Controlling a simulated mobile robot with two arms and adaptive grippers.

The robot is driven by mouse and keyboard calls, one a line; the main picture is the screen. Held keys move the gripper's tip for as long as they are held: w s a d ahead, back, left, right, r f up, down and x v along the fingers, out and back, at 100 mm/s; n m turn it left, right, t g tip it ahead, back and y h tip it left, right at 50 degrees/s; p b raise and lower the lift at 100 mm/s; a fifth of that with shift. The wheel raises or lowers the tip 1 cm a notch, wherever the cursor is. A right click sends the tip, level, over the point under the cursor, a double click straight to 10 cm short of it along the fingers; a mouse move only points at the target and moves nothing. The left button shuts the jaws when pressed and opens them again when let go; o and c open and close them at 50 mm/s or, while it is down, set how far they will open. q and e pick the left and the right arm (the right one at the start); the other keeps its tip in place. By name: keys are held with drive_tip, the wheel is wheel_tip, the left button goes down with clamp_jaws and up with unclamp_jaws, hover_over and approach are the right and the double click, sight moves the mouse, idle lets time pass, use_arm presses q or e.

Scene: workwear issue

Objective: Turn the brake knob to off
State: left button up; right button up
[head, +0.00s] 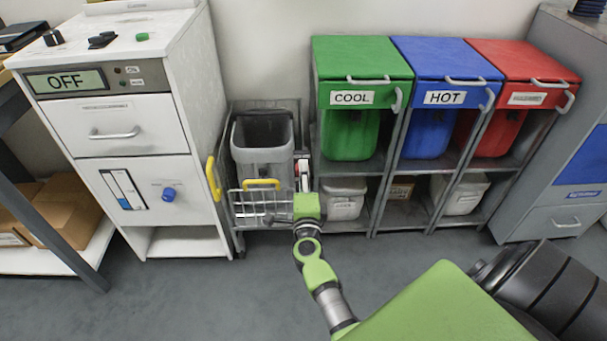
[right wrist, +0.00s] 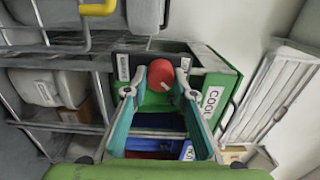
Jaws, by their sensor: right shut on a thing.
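In the right wrist view the brake knob (right wrist: 160,77) is a round red knob on a dark plate, with a small white label on each side that I cannot read. My right gripper (right wrist: 158,92) has its two teal fingers on either side of the knob and is shut on it. In the head view my right gripper (head: 306,203) reaches to the right side of the grey cart (head: 262,155). There it hides most of the knob and its plate. My left gripper is not in view.
Green (head: 362,60), blue (head: 443,60) and red (head: 522,60) bins stand on a rack to the right. The floor in front is clear.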

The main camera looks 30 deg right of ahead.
drive_tip(key=shift+r, duration=0.1)
idle(0.3)
drive_tip(key=o, duration=1.1)
drive_tip(key=shift+n, duration=0.3)
